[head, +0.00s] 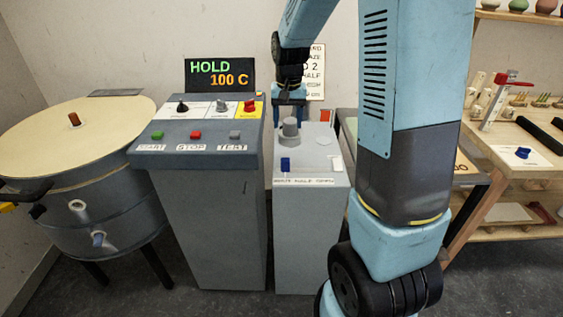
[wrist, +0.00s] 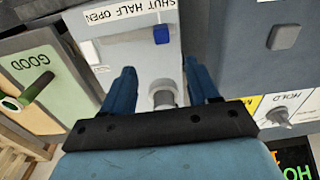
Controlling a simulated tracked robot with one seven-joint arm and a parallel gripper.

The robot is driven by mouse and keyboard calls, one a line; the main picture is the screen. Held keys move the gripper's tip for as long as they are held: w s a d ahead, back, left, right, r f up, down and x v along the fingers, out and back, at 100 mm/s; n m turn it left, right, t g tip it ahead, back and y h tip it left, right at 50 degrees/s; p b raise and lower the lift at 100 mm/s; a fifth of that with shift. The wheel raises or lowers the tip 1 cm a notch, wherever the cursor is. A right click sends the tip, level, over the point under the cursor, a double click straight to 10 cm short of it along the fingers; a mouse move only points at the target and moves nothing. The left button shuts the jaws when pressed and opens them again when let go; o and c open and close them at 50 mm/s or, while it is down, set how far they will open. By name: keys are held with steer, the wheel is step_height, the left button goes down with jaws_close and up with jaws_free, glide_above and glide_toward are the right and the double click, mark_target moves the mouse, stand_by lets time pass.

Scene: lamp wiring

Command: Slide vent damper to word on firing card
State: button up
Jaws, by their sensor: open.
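The vent damper's blue handle (head: 285,164) stands near the front edge of the narrow grey cabinet (head: 312,225), at the left, SHUT end of its label strip (head: 305,181). In the wrist view the blue handle (wrist: 161,34) is beyond my fingertips, with the SHUT, HALF, OPEN label (wrist: 130,14) upside down above it. My gripper (head: 289,120) is open and empty over the grey round knob (head: 290,131) on the same cabinet, behind the handle. In the wrist view the fingers (wrist: 160,75) are spread either side of it.
A control console (head: 212,215) with buttons, switches and a display reading HOLD 100 C (head: 220,75) stands close on the left, beside the round kiln (head: 80,140). A wooden workbench (head: 515,160) stands at the right. My arm hides part of the space between.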

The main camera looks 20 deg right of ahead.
mark_target(285, 159)
steer(key=f, duration=0.5)
steer(key=w+f, duration=0.1)
steer(key=f, duration=0.5)
steer(key=w+f, duration=0.1)
steer(key=f, duration=0.5)
jaws_close()
stand_by(0.3)
